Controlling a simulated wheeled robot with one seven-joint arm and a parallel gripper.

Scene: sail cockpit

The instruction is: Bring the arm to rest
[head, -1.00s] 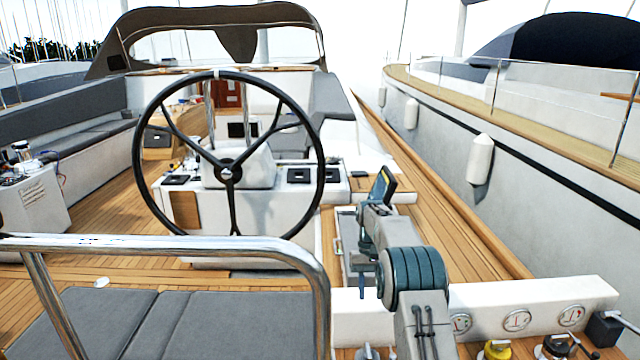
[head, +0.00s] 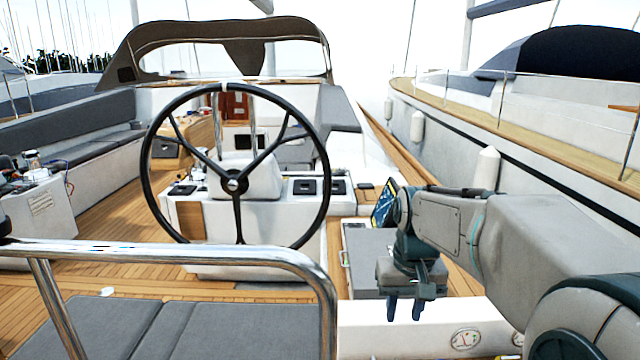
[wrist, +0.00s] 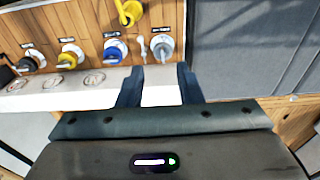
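My gripper (head: 405,308) hangs at the end of my arm on the right of the head view, with its fingers pointing down. It is above the white ledge behind the wheel. In the wrist view, its two dark fingers (wrist: 160,86) stand apart with nothing held between them, and the white ledge shows beyond. My arm reaches in from the lower right corner of the head view, its forearm (head: 455,232) lying across toward the left.
The black steering wheel (head: 236,182) and a steel rail (head: 180,250) are left of my arm. Grey cushions (head: 215,330) lie in front. The wrist view shows a blue fitting (wrist: 113,52) and a yellow fitting (wrist: 70,55) on wood, with round gauges (wrist: 52,82) on the ledge.

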